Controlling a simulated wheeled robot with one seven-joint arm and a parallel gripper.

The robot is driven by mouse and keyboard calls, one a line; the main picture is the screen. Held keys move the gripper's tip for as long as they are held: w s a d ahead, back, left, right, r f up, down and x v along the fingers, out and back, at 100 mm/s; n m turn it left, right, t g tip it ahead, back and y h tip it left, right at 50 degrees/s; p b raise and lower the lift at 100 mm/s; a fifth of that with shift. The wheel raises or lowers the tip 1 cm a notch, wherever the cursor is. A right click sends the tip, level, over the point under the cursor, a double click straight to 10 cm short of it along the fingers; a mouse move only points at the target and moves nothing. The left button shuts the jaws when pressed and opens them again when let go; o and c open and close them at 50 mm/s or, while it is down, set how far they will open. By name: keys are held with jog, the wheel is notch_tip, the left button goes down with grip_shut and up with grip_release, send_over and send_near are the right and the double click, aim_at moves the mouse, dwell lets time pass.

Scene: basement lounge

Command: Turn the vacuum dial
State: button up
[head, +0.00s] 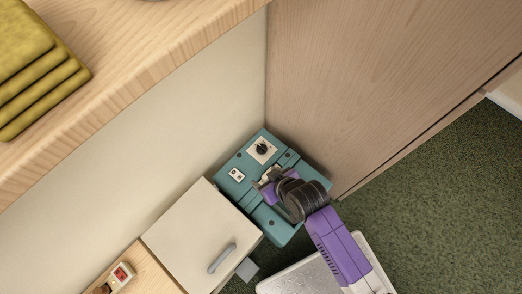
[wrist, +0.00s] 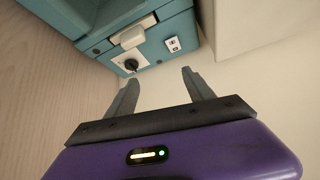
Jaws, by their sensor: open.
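The vacuum is a teal box (head: 284,226) standing in the corner between the wall and a wooden panel. Its dial (head: 262,149) is a black knob on a white plate on its top face. In the wrist view the dial (wrist: 131,65) shows on the teal casing (wrist: 168,30), beyond the fingertips. My gripper (head: 262,180) is over the vacuum, near the dial but apart from it. In the wrist view my gripper (wrist: 160,80) has its two fingers spread with nothing between them.
A cream cabinet with a grey handle (head: 222,258) stands beside the vacuum. A wooden shelf with folded yellow cloths (head: 35,75) juts out at upper left. A wooden panel (head: 380,80) borders the vacuum's right. A red switch box (head: 122,274) sits at lower left. Green carpet (head: 440,200) is open at right.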

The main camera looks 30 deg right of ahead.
jog(key=w+d+f+n+g+b, duration=0.1)
jog(key=w+f+n+g+b, duration=0.15)
jog(key=w+f+b, duration=0.65)
jog(key=g+h+b, duration=0.1)
jog(key=g+b, duration=0.3)
jog(key=b, duration=0.1)
send_over(261, 146)
jog(key=shift+s+a+r, duration=0.3)
jog(key=shift+a, duration=0.05)
jog(key=shift+w+d+r+h+b, duration=0.2)
jog(key=shift+d+r+h+b, duration=0.05)
jog(key=shift+d+h+b, duration=0.1)
notch_tip(261, 146, down, 7)
jog(key=b, duration=0.3)
jog(key=shift+f, duration=0.2)
jog(key=c, duration=1.3)
